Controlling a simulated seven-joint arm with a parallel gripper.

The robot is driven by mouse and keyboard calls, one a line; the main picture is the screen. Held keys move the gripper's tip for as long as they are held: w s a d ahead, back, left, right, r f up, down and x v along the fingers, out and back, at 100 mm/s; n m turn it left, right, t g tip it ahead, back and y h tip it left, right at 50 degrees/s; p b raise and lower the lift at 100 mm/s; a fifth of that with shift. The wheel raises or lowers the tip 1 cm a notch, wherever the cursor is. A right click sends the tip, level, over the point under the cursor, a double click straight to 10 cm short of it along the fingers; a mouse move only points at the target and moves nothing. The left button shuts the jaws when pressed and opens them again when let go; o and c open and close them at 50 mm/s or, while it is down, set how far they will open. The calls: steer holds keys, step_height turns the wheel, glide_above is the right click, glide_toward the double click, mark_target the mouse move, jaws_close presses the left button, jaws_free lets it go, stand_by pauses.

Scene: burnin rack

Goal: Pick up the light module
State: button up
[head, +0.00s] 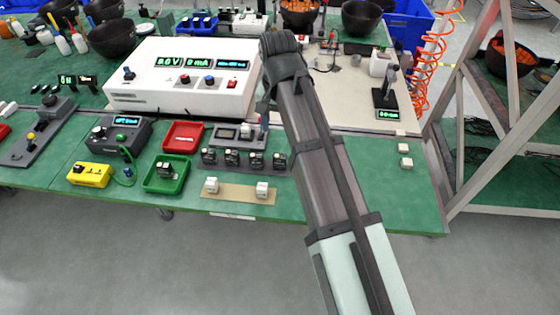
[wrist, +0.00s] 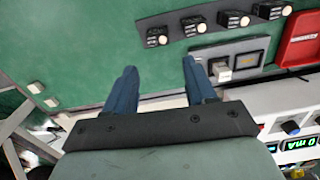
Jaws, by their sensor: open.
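Several light-coloured modules are in view, and I cannot tell which one the task means. Two white modules stand apart on a tan strip (head: 236,195) at the front: a left one (head: 211,186) and a right one (head: 262,189). Two more lie on the green mat at the right, a far one (head: 404,149) and a near one (head: 406,162). Another white module (wrist: 221,72) sits in a small grey unit with a display (wrist: 247,60). My gripper (wrist: 159,66) is open and empty above bare green mat, beside that unit. In the head view my arm mostly hides it.
A rack (wrist: 213,24) with several black modules lies beside the grey unit. A red tray (head: 183,136) and green tray (head: 166,174) stand left of it. The large white power supply (head: 185,78) is behind. Green mat at right is mostly clear.

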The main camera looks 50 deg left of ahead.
mark_target(280, 156)
steer(key=shift+w+d+f, duration=0.1)
steer(key=shift+f, duration=3.3)
steer(key=shift+w+d+f, duration=0.1)
steer(key=shift+f, duration=3.25)
steer(key=shift+a, duration=0.1)
steer(key=c, duration=0.7)
